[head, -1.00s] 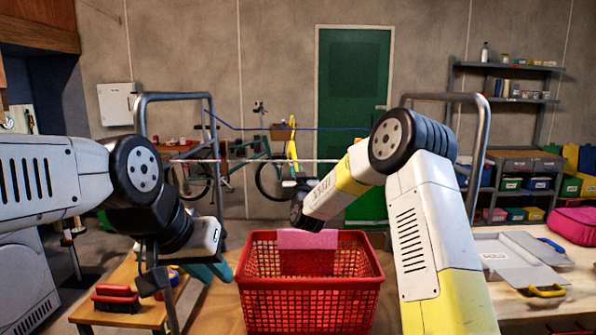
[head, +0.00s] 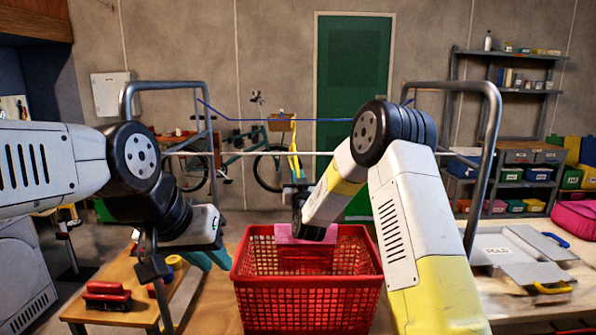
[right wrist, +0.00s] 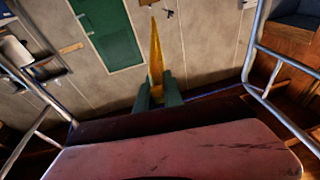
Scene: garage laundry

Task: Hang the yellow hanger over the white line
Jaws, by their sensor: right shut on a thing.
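The yellow hanger (head: 294,162) is upright, seen nearly edge-on, in my right gripper (head: 297,184). That gripper is shut on its lower part. In the right wrist view the hanger (right wrist: 156,52) rises from between the green fingers (right wrist: 158,92). The white line (head: 250,153) runs level between the metal frame's two sides and crosses the hanger's height in the head view. I cannot tell whether the hanger touches it or is in front of or behind it. My left gripper (head: 213,258) is low at the left; its finger gap is unclear.
A red basket (head: 307,298) stands below my right arm, with a pink piece (head: 305,234) at its far rim. Grey metal uprights (head: 490,140) flank the line. A blue line (head: 325,120) and a bicycle (head: 270,165) are behind. A wooden bench (head: 125,265) stands left.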

